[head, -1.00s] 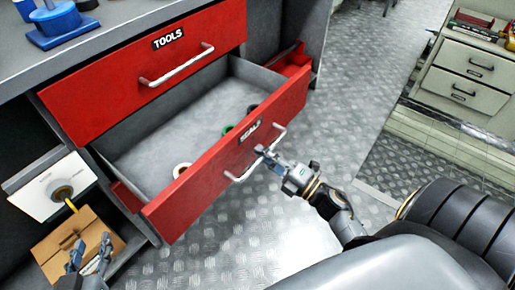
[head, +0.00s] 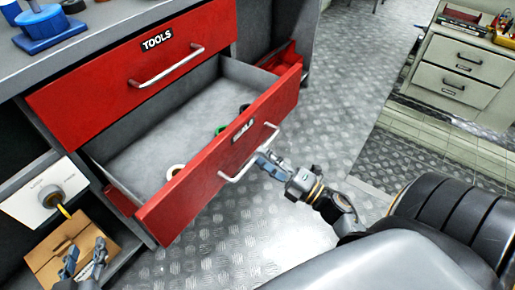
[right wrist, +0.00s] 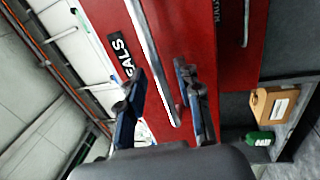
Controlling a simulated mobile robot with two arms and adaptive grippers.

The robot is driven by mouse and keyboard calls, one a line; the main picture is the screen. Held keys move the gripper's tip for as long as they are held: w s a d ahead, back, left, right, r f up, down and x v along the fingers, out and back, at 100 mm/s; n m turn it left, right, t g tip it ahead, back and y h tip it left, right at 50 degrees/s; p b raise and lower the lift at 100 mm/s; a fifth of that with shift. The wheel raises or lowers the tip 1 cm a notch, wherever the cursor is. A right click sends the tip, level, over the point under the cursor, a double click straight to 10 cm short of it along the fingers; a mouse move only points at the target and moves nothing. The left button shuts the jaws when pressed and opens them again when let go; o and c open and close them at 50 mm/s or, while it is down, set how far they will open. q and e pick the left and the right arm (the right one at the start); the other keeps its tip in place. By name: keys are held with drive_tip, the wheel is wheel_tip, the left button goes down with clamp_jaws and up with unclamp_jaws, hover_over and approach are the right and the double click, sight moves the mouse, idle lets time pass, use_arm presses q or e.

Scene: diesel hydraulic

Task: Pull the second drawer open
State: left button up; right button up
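The second drawer (head: 215,168) is red, labelled SEALS, and stands well open below the red TOOLS drawer (head: 100,85). Its grey interior shows a white ring (head: 174,171) and a green ring (head: 221,130). A silver bar handle (head: 236,172) is on its front; this handle also shows in the right wrist view (right wrist: 150,50). My right gripper (head: 261,160) is at the handle; the right wrist view shows its fingers (right wrist: 162,105) apart, with the handle's end between them; contact is unclear. My left gripper (head: 84,262) is open and empty at the lower left.
A cardboard box (head: 58,252) lies on the low shelf behind my left gripper. A white panel with a knob (head: 47,196) is above it. A blue object (head: 47,25) stands on the worktop. A pale cabinet (head: 455,75) is at the right. Metal floor between is clear.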

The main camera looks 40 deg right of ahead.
drive_tip(key=v, duration=0.9)
drive_tip(key=shift+s, duration=0.15)
